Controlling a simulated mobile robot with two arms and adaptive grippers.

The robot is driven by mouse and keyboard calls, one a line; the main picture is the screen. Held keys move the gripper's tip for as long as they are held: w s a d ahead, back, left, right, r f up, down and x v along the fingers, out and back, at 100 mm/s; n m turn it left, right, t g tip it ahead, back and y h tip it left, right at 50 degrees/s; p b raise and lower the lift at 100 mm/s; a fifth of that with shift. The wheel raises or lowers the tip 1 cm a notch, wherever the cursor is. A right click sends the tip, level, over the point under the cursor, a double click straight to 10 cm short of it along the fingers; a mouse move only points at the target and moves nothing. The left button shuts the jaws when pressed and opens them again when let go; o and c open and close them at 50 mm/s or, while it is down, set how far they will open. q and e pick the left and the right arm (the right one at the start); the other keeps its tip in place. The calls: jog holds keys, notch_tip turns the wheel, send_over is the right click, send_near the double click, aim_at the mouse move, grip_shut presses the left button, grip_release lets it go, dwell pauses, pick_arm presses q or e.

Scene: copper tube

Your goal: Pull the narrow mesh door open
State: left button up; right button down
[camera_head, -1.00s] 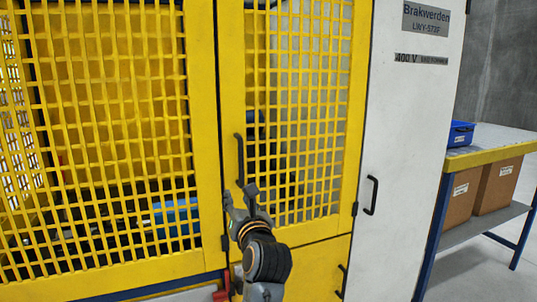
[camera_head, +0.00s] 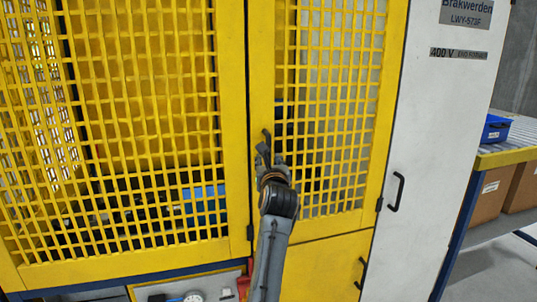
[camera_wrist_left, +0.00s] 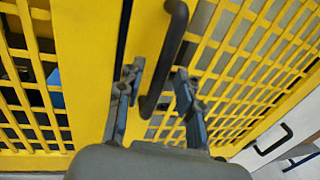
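The narrow mesh door (camera_head: 262,75) has a yellow frame and grid and stands closed beside the wider mesh panel. Its dark upright bar handle (camera_head: 266,134) is on the left frame, partly hidden by my left gripper (camera_head: 265,157). In the left wrist view the handle (camera_wrist_left: 168,45) runs down between the two fingers of my left gripper (camera_wrist_left: 157,78). The fingers are spread, one on each side of the bar, with gaps visible. The lower end of the handle lies between them. My right gripper is in neither view.
The wider yellow mesh panel (camera_head: 234,130) is on the left, with a blue box behind it. A white cabinet panel (camera_head: 430,130) with a black handle (camera_head: 397,191) adjoins on the right. A bench (camera_head: 510,156) with a blue bin (camera_head: 495,128) stands farther right.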

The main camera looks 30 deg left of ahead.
pick_arm(q)
jog(key=shift+w+a, duration=0.5)
jog(key=shift+w, duration=0.05)
jog(key=shift+c, duration=0.4)
grip_shut()
jog(key=shift+f, duration=0.1)
